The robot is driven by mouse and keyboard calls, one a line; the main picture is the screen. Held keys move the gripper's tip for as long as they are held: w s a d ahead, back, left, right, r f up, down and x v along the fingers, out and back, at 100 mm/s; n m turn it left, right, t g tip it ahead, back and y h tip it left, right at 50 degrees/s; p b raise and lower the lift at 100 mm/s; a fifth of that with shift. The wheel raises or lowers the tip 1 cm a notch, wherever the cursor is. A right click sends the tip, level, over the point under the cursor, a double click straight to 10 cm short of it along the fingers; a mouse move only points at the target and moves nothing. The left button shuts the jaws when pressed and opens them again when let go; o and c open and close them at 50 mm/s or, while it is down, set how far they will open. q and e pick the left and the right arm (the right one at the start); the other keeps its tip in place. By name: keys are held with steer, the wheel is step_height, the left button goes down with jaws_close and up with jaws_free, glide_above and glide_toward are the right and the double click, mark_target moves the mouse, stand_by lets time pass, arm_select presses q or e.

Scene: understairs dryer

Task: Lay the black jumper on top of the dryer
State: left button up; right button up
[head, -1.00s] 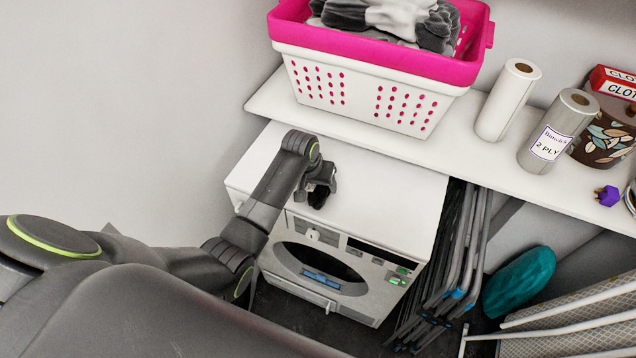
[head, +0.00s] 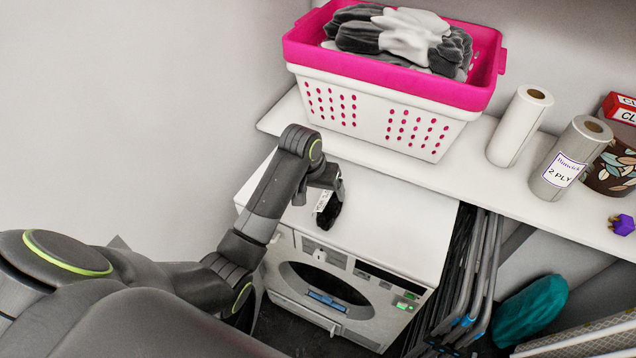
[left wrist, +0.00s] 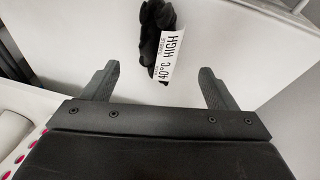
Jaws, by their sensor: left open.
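The black jumper (head: 329,214) is a small dark bundle with a white care label. It appears to lie on the white top of the dryer (head: 385,214), near its front edge. In the left wrist view the jumper (left wrist: 150,38) is on a white surface, and its label reads "40°C HIGH". My left gripper (head: 326,186) is just above the jumper in the head view. In the left wrist view the left gripper (left wrist: 158,74) is open, with the jumper's near end between its fingertips and gaps on both sides. My right gripper is not in view.
A shelf (head: 470,178) runs above and behind the dryer. It carries a pink and white basket (head: 375,108) of grey clothes and two paper rolls (head: 518,128). Folded dark frames (head: 470,275) stand right of the dryer. The dryer top is clear right of the jumper.

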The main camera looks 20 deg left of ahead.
arm_select(q)
steer(key=v, duration=0.3)
steer(key=shift+r, duration=0.3)
steer(key=shift+s, duration=0.1)
